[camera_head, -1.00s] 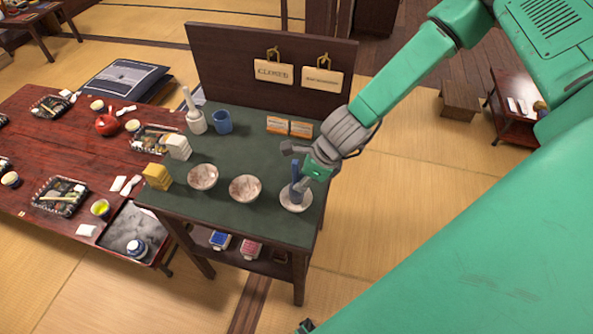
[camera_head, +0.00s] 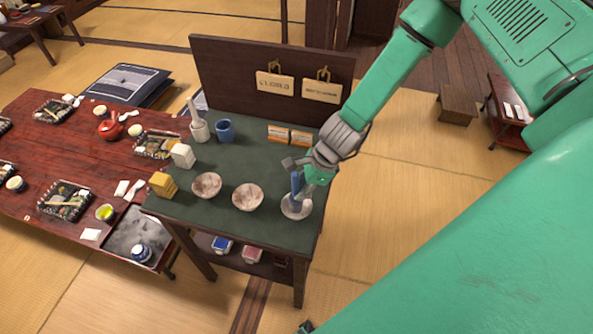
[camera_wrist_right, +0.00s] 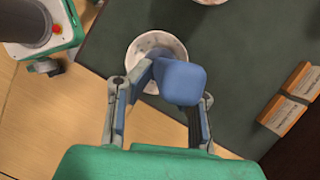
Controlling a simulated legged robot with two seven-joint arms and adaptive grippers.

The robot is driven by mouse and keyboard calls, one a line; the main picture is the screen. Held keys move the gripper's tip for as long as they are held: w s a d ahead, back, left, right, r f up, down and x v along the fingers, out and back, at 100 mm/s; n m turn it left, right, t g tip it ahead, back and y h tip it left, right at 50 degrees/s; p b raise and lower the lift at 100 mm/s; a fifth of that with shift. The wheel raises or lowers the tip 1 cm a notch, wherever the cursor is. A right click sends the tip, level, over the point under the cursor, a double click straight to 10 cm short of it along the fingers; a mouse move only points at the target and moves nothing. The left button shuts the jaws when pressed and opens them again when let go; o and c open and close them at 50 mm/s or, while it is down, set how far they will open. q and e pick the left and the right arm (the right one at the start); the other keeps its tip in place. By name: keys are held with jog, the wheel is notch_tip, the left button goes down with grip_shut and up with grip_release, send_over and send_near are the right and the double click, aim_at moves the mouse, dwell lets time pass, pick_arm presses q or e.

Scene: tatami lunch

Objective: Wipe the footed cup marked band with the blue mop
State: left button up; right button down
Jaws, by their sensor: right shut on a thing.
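My right gripper (camera_head: 304,176) is shut on a blue upright piece (camera_head: 296,184), which I take to be the blue mop; its blue block-shaped end (camera_wrist_right: 180,82) shows between the fingers in the right wrist view. A pale speckled bowl-like cup (camera_head: 290,211) stands directly below it at the stand's right edge, and its rim also shows in the right wrist view (camera_wrist_right: 134,52). Whether the mop touches the cup is unclear. Two similar cups stand left of it, one in the middle (camera_head: 248,197) and one farther left (camera_head: 206,186). No band marking is legible. My left gripper (camera_wrist_right: 46,66) shows only partly.
The dark green stand top (camera_head: 240,160) also holds a yellow block stack (camera_head: 162,184), a white block (camera_head: 182,156), a mortar with pestle (camera_head: 199,130), a blue cup (camera_head: 225,130) and small signs (camera_head: 289,135). A backboard (camera_head: 220,70) rises behind. A red low table (camera_head: 85,150) adjoins on the left.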

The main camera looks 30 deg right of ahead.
jog(key=m+h+b, duration=0.1)
jog(key=m+b, duration=0.2)
jog(key=m+t+h+b, duration=0.1)
jog(key=m+b, duration=0.2)
jog(key=m+t+b, duration=0.1)
jog(key=m+b, duration=0.2)
jog(key=shift+a+f+h, duration=0.15)
jog(key=shift+f+h, duration=0.15)
jog(key=shift+h, duration=0.1)
jog(key=shift+w+m+t, duration=0.1)
jog(key=shift+m+t, duration=0.2)
jog(key=shift+m, duration=0.4)
jog(key=shift+r+m+h+b, duration=0.3)
jog(key=shift+m+h, duration=0.2)
jog(key=shift+m, duration=0.1)
pick_arm(q)
notch_tip(320, 180, down, 10)
jog(key=shift+f, duration=0.2)
pick_arm(e)
jog(key=shift+r+p, duration=0.5)
pick_arm(q)
notch_tip(320, 180, up, 9)
jog(key=p, duration=0.7)
jog(key=shift+f+p, duration=0.2)
jog(key=shift+p, duration=0.15)
pick_arm(e)
notch_tip(320, 180, up, 9)
jog(key=shift+f, duration=0.2)
